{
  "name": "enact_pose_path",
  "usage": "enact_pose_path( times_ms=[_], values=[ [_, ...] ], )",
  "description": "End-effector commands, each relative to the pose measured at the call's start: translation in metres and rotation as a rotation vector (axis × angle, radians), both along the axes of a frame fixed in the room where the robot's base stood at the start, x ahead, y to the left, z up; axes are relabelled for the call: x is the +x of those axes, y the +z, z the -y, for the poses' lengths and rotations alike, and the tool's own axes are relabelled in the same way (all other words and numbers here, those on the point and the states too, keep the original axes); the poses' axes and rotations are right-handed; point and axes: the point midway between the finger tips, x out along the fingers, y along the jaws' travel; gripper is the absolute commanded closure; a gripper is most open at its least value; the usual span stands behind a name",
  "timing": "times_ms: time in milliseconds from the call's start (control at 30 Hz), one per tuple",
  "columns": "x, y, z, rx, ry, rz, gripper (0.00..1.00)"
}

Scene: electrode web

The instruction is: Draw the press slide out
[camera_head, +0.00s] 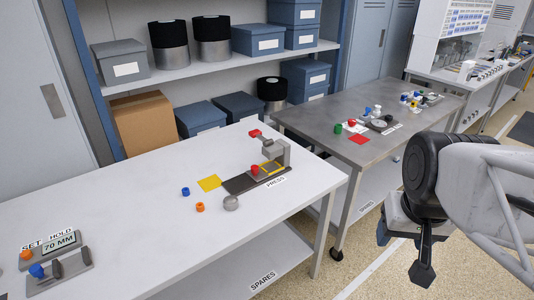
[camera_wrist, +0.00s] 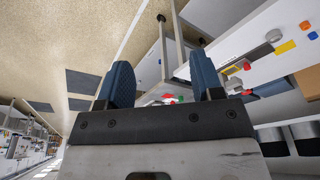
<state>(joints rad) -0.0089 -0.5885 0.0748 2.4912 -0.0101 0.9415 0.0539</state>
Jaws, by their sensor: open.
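The press (camera_head: 281,152) stands upright near the right end of the white table in the head view, a grey block with a red-tipped lever (camera_head: 255,133). At its foot lies a dark flat track with a yellow-edged part and a red knob (camera_head: 255,170); I take this knob to be on the slide. How far in the slide sits is too small to tell. My gripper (camera_head: 402,254) is open and empty at the right, beyond the white table's right end and well apart from the press. Its two blue fingers (camera_wrist: 160,62) show apart in the wrist view.
A yellow square (camera_head: 209,183), a blue piece (camera_head: 185,191), an orange piece (camera_head: 200,207) and a grey round piece (camera_head: 231,203) lie left of the press. A gauge stand (camera_head: 54,258) is at front left. A grey metal table (camera_head: 330,110) with small parts stands behind right.

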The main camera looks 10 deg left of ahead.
Motion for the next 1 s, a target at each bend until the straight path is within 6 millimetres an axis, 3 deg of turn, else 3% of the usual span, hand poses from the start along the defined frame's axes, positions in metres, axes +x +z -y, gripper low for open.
enact_pose_path(
  times_ms=[533, 1000],
  values=[
    [0.121, 0.023, -0.036, 0.033, -0.088, -0.045, 0.4],
    [0.231, 0.018, -0.083, 0.053, -0.17, -0.085, 0.4]
  ],
)
